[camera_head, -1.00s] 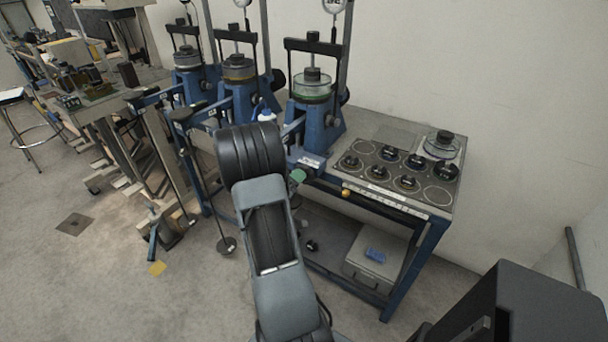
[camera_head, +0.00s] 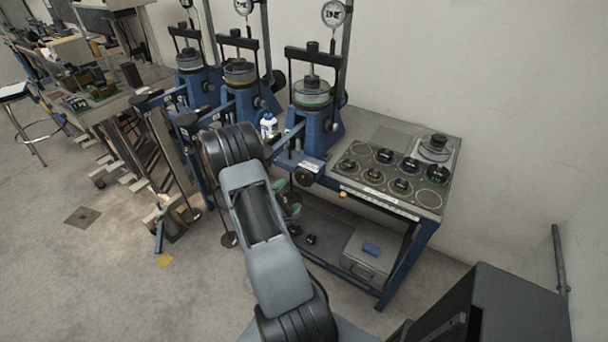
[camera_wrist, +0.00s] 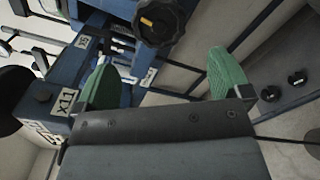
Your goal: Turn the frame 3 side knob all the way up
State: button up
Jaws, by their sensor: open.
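The rightmost blue lever frame (camera_head: 318,130) stands on the table's left end. A round black knob (camera_head: 304,177) sits on its front side, below the beam. In the wrist view the ribbed black knob (camera_wrist: 160,20) with an orange-marked hub is at the top centre, beyond my fingertips. I cannot read a frame number on it. My gripper (camera_wrist: 163,68) is open, with green fingers apart and nothing between them. In the head view its green fingers (camera_head: 291,210) show just below the knob, partly behind my arm. The fingers do not appear to touch the knob.
Two more lever frames (camera_head: 240,90) stand to the left. The table (camera_head: 432,215) holds several black-knobbed weights. A grey box (camera_head: 366,255) sits below.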

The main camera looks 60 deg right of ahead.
aim_at(303, 181)
jog(key=shift+d+n, duration=0.4)
jog(key=d+b, duration=0.1)
jog(key=d, duration=0.8)
jog(key=shift+c, duration=0.2)
jog(key=shift+s+a+f, duration=0.1)
jog(key=shift+f, duration=0.1)
jog(key=c, duration=1)
jog(key=shift+o, duration=0.2)
